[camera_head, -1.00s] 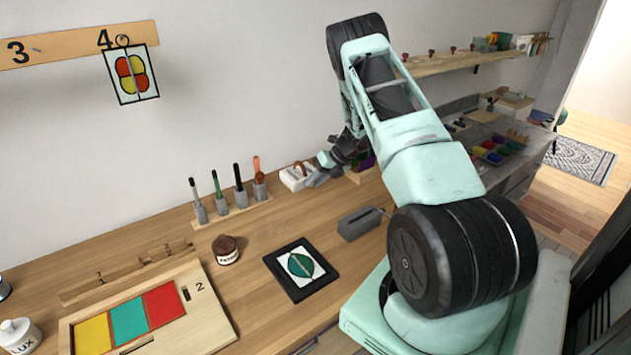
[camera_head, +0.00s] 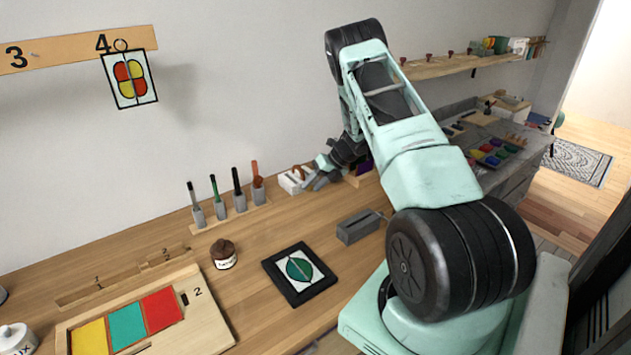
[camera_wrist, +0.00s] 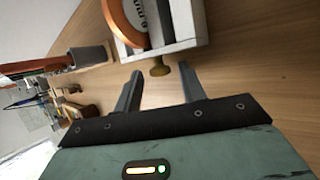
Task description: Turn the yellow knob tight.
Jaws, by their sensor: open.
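I see no contact. In the head view my gripper (camera_head: 318,174) is low over the bench beside the white holder (camera_head: 291,181), and the knob cannot be made out there.
A rack of upright tools (camera_head: 238,204) stands left of the holder.

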